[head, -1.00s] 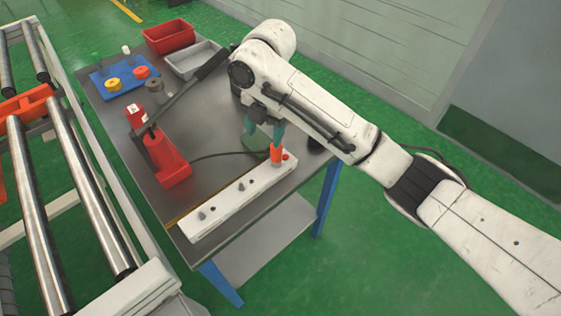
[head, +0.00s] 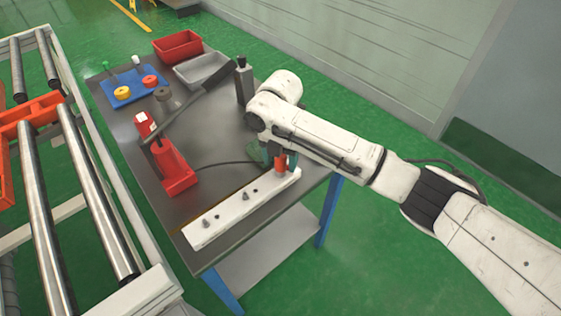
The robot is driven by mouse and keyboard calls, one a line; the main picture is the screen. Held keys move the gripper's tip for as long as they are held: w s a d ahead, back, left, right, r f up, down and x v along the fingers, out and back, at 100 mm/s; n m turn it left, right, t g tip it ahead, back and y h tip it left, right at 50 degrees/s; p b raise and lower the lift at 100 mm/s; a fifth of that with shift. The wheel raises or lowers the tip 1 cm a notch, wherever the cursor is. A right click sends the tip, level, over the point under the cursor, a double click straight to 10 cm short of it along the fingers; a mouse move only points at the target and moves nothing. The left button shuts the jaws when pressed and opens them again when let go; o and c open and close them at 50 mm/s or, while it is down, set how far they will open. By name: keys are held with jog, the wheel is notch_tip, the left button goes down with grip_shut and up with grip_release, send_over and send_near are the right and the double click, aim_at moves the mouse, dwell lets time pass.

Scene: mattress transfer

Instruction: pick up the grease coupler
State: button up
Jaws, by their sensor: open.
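The grease coupler, an orange-red upright piece (head: 280,164), stands at the far right end of the white bar (head: 215,219) on the table. The arm partly hides its top. My gripper (head: 278,160) points down there with its teal fingers apart, one on each side of the coupler in this view. I cannot tell whether either finger touches it. A dark hose (head: 225,163) runs from the red lever pump (head: 170,165) towards the gripper, and its far end is hidden.
The grey table (head: 150,205) also holds a red bin (head: 178,47), a grey bin (head: 202,70), a blue tray (head: 115,98) with small coloured parts, and a dark upright post (head: 244,82) close behind the arm. A roller conveyor (head: 95,205) stands left.

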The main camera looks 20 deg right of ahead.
jog(key=shift+f, duration=0.9)
grip_shut()
